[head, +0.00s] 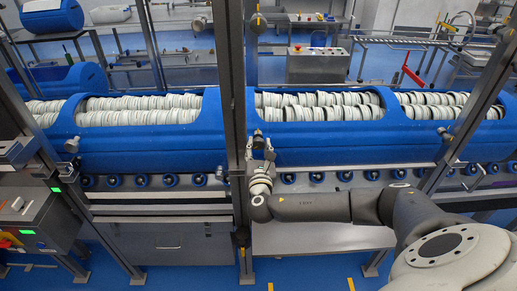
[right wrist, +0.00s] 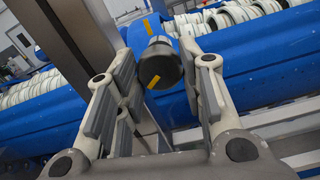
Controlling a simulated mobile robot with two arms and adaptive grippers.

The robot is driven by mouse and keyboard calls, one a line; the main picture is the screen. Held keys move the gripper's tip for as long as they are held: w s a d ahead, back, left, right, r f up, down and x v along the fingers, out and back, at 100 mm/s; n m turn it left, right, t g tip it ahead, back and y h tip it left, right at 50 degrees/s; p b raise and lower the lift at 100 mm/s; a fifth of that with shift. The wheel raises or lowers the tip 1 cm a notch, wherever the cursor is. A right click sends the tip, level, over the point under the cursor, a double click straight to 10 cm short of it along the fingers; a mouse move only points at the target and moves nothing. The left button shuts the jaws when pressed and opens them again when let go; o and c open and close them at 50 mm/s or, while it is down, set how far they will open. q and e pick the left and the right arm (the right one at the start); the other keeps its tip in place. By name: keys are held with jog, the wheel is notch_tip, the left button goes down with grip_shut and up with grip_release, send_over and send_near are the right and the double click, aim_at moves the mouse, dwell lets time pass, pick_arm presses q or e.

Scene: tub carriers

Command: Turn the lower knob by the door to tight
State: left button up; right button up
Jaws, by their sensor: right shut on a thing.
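The lower knob (right wrist: 160,62) is a dark round knob with a yellow stripe on its front, in the middle of the right wrist view. Another yellow mark shows just above it. In the head view the knob (head: 258,137) is beside the metal door post (head: 232,90), at my fingertips. My right gripper (right wrist: 163,75) has its fingers on both sides of the knob and is shut on it; in the head view the gripper (head: 262,150) reaches up from below. A similar upper knob (head: 258,21) sits higher by the post. My left gripper is not in view.
Blue tubs (head: 345,150) filled with white rings stand behind the metal frame on both sides of the post. A grey control box with a green light (head: 28,231) stands at the left.

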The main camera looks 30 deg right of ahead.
jog(key=shift+f+m+b, duration=0.2)
jog(key=shift+m+b, duration=0.85)
jog(key=shift+m, duration=0.15)
jog(key=m+b, duration=0.3)
jog(key=shift+m, duration=0.3)
jog(key=m+b, duration=0.3)
jog(key=shift+m, duration=0.3)
jog(key=m+b, duration=0.3)
jog(key=shift+m, duration=0.3)
jog(key=m+b, duration=0.4)
jog(key=m, duration=0.2)
jog(key=m+b, duration=0.2)
jog(key=m, duration=0.1)
jog(key=shift+m, duration=0.4)
jog(key=shift+r+m+b, duration=0.1)
jog(key=shift+m+b, duration=0.4)
jog(key=shift+m, duration=0.6)
